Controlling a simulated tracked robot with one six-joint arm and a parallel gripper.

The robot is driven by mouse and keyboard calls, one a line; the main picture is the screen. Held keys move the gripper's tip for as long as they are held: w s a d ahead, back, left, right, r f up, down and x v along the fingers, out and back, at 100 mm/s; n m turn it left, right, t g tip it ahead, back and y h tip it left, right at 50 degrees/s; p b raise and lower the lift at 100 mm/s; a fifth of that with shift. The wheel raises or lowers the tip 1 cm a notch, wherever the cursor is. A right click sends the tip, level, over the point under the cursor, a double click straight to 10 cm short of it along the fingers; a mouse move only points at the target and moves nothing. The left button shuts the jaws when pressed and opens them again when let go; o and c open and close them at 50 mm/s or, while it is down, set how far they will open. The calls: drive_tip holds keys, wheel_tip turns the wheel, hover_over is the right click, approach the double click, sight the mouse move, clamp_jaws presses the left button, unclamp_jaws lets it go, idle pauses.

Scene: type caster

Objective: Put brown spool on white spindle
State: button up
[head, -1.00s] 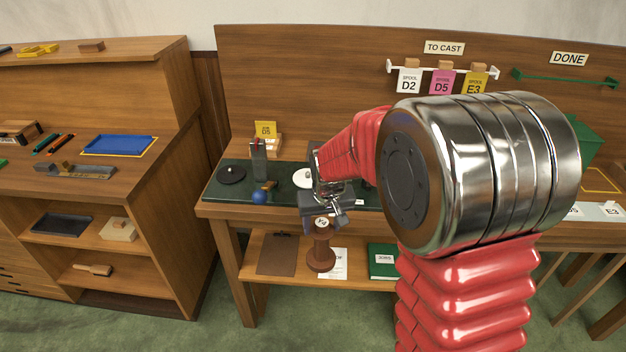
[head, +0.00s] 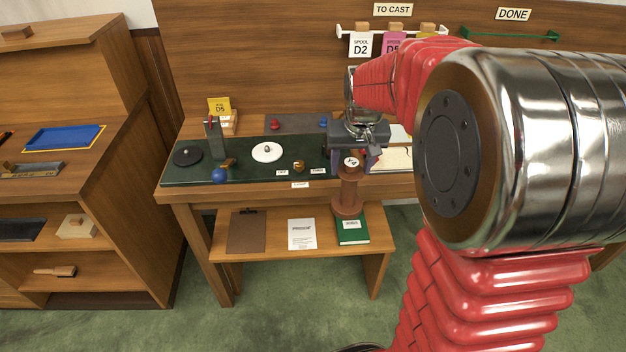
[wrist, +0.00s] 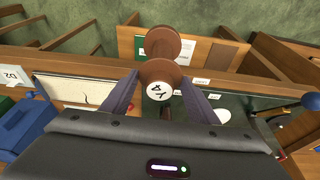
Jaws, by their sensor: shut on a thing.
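The brown spool (head: 348,192) hangs upright in my gripper (head: 351,160), in front of the bench's front edge. In the wrist view the spool (wrist: 158,72) shows a white label on its near end, and my gripper's (wrist: 160,95) two fingers are shut on it from both sides. The white spindle, a white disc with a small metal knob (head: 267,151), lies on the dark green bench mat to the left of my gripper. It shows partly in the wrist view (wrist: 223,115), and nothing is seen on it.
A black disc (head: 187,156) and a blue ball (head: 219,175) are on the mat's left part. A grey post (head: 215,138) stands between the black and white discs. A lower shelf holds a clipboard (head: 247,232), a paper (head: 301,234) and a green book (head: 352,229).

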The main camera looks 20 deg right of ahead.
drive_tip(key=s+d+r+m, duration=0.3)
drive_tip(key=s+d+r, duration=0.7)
drive_tip(key=s+d, duration=0.2)
drive_tip(key=shift+s+d+r+m+h, duration=0.2)
drive_tip(key=shift+d+r+m+h, duration=0.2)
drive_tip(key=shift+d, duration=0.15)
